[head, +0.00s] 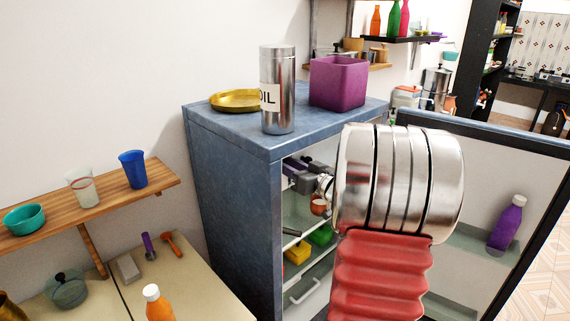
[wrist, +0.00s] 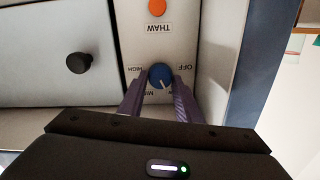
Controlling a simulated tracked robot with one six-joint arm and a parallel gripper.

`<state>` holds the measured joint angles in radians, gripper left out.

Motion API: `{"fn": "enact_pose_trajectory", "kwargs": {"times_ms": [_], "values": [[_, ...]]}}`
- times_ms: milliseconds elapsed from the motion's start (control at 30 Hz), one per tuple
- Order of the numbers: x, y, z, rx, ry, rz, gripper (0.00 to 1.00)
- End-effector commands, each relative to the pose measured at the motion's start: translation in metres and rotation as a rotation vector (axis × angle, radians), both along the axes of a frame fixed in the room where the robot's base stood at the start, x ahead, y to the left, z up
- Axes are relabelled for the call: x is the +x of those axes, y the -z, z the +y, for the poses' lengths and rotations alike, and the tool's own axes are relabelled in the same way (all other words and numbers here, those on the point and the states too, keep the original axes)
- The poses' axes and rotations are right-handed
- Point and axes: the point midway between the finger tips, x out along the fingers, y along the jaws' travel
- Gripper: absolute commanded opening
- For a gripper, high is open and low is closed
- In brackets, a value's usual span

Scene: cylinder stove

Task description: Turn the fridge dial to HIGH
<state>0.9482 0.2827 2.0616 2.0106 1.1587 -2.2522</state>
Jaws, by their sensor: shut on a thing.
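The blue fridge dial (wrist: 161,77) shows in the wrist view with OFF to its right and HIGH to its left, the lettering upside down. Another label below it is partly hidden. A pale mark on the dial points down and slightly right in the picture, away from HIGH. My gripper (wrist: 159,96) is shut on the dial, one finger at each side. In the head view my gripper (head: 300,178) reaches into the open fridge (head: 225,180) near its top. The dial is hidden there.
An orange button (wrist: 157,7) sits above the THAW label, and a black knob (wrist: 78,63) is on a panel to the left. The fridge door (head: 480,150) stands open at right, with a purple bottle (head: 507,222). Shelves with food lie below my gripper.

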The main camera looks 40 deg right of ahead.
Motion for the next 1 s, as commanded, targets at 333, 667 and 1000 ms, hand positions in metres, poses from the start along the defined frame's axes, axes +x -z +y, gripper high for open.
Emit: {"fn": "enact_pose_trajectory", "kwargs": {"times_ms": [333,667,1000], "values": [[0.0000,-0.0005,-0.0026,0.302,0.003,0.006,0.09],[-0.0001,0.0001,-0.0043,0.616,0.003,0.015,0.09],[-0.0003,0.0011,-0.0057,0.939,0.005,0.023,0.09]]}}
